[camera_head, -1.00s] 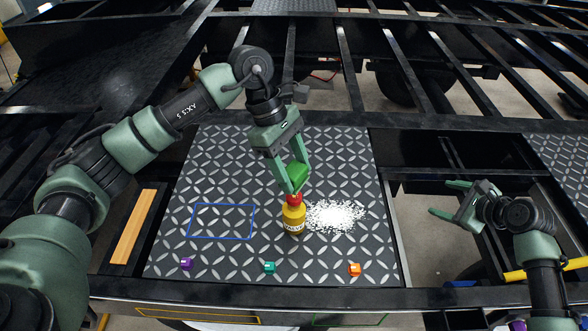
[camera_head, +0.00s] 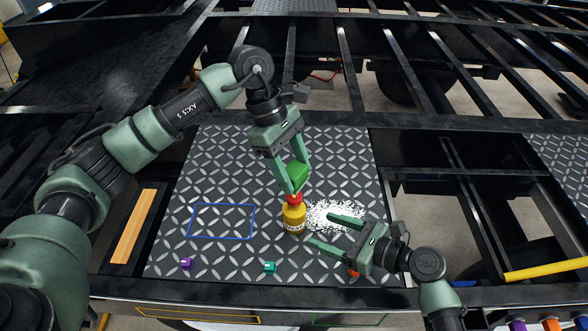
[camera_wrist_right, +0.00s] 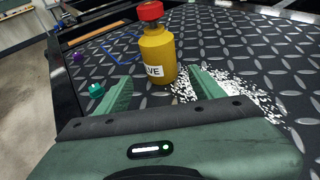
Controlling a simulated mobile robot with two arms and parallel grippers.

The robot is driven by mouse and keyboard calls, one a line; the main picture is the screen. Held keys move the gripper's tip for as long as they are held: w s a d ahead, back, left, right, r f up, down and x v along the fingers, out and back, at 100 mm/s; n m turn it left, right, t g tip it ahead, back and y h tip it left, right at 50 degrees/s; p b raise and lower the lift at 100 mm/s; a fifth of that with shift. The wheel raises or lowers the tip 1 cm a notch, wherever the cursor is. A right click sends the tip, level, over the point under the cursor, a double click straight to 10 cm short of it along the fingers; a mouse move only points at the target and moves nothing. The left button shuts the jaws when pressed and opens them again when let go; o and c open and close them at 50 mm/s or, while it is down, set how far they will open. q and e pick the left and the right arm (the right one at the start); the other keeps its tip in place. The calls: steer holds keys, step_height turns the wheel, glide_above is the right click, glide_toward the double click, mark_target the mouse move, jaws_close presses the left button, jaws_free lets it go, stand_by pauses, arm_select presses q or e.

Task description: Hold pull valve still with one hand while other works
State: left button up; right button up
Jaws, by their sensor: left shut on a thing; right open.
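The pull valve is a yellow bottle-shaped body (camera_head: 294,218) with a red cap (camera_head: 295,199) and a label, upright on the tread plate. It also shows in the right wrist view (camera_wrist_right: 157,55), with the cap clear of any finger there. My left gripper (camera_head: 291,188) is shut on a green block (camera_head: 299,175) just above the red cap; contact with the cap cannot be told. My right gripper (camera_head: 327,231) is open, its fingers pointing at the valve's right side. In the right wrist view the valve stands ahead of the two fingertips (camera_wrist_right: 163,82), with nothing between them.
White granules (camera_head: 322,213) lie right of the valve. A blue outline (camera_head: 221,221) marks clear plate at left. Open frame gaps lie to the right.

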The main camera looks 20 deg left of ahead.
mark_target(304, 222)
steer(key=x, duration=0.9)
steer(key=shift+w, duration=0.1)
steer(key=c, duration=0.9)
steer(key=shift+o, duration=0.2)
